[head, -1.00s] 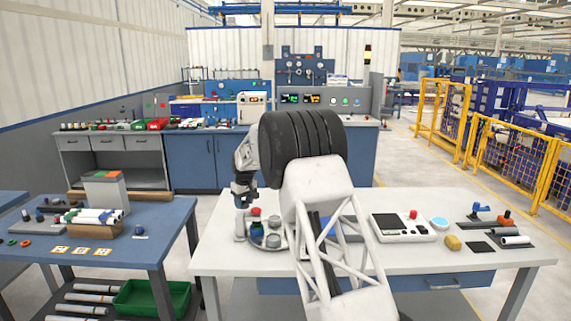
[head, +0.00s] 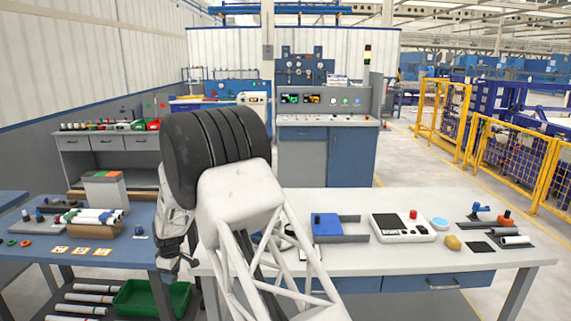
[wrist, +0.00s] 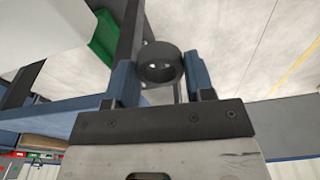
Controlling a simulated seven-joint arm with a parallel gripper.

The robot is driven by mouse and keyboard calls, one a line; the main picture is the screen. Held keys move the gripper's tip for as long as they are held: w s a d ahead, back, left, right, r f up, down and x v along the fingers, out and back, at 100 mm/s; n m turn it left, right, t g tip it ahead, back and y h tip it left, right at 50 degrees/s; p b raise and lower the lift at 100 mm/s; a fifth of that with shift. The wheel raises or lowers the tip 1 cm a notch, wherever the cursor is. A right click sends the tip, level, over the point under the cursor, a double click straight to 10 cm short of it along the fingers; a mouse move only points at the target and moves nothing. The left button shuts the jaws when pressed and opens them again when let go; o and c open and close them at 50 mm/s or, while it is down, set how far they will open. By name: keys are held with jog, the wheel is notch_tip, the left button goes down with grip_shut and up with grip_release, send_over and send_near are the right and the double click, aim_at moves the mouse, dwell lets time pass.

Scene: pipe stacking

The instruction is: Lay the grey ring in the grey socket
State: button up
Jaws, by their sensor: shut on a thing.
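My gripper (wrist: 160,75) shows in the wrist view with its two blue fingers on either side of a dark grey ring (wrist: 160,52). It is shut on the ring, whose open hole shows. In the head view my gripper (head: 168,277) hangs low at the gap between the blue left table and the white table. The ring is too small to make out clearly there. I cannot pick out the grey socket in either view; my arm covers the left part of the white table.
The blue left table (head: 125,262) holds tubes, small rings and yellow cards. A green bin (head: 150,298) sits below it. The white table (head: 375,258) carries a blue box (head: 327,226), a white keypad device (head: 402,228) and a yellow lump (head: 452,242).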

jog(key=s+d+f+n, duration=0.2)
jog(key=s+f+n, duration=0.1)
jog(key=s+f, duration=0.55)
jog(key=w+d+f+m, duration=0.2)
jog(key=d+f+m, duration=0.3)
jog(key=d, duration=1.4)
jog(key=w+d+f+m+h, duration=0.1)
jog(key=w+d+f+m, duration=0.2)
jog(key=d, duration=1.5)
jog(key=w+d+f+m+t, duration=0.1)
jog(key=d+f+m, duration=0.7)
jog(key=d, duration=1.1)
jog(key=shift+w+d+f+m, duration=0.15)
jog(key=shift+w+d+m, duration=0.2)
jog(key=shift+w+m, duration=1.05)
jog(key=shift+s+m, duration=0.5)
